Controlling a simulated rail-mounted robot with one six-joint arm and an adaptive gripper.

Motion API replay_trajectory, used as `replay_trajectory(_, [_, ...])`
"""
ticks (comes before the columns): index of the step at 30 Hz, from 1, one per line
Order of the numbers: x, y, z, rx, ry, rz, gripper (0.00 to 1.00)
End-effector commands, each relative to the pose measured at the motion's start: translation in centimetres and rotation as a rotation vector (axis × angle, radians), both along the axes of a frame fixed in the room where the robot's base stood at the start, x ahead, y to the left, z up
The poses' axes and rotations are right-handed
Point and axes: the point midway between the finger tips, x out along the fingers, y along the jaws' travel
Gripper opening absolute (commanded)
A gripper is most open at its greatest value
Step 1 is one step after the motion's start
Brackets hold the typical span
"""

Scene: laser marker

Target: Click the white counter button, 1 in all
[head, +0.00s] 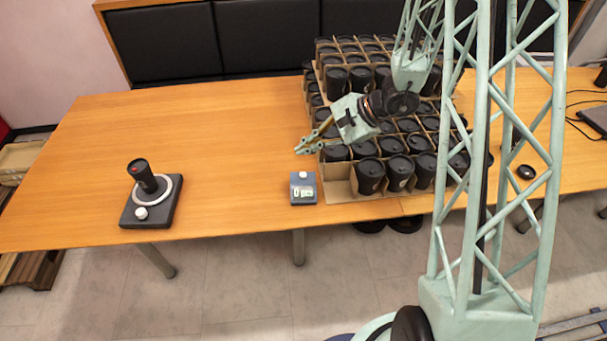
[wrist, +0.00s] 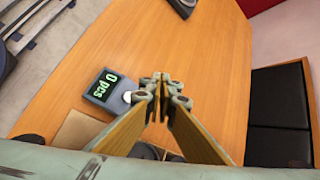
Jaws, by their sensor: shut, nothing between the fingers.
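The small grey counter box (head: 303,188) sits near the table's front edge in the head view, with its white button (head: 303,175) on the far part of its top. In the wrist view the counter box (wrist: 103,90) has a green display reading "0 pcs", and the white button (wrist: 128,97) is partly hidden by my gripper. My gripper (head: 298,150) is shut and empty, above the table and beyond the counter in the head view. In the wrist view its fingertips (wrist: 161,76) meet to the right of the button, apart from it.
Stacked cardboard trays (head: 340,184) with several black cups stand right of the counter. A joystick (head: 145,178) on a dark base with its own white button stands at the left. The wooden table (head: 235,130) is clear between joystick and counter. A black mouse (head: 526,172) lies at the right.

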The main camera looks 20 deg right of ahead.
Motion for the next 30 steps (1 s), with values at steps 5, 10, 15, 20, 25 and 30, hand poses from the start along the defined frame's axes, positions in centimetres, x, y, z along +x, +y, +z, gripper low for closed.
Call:
replay_trajectory(5, [0.0,0.0,-0.2,0.000,0.000,0.000,0.00])
replay_trajectory(10, [0.0,0.0,-0.9,0.000,0.001,0.001,0.00])
replay_trajectory(15, [0.0,0.0,-2.0,0.001,0.001,0.000,0.00])
replay_trajectory(20, [0.0,0.0,-3.4,0.001,0.001,0.000,0.00])
replay_trajectory(25, [0.0,0.0,-4.9,0.000,0.001,0.001,0.00])
replay_trajectory(30, [0.0,0.0,-6.4,0.000,0.001,-0.001,0.00])
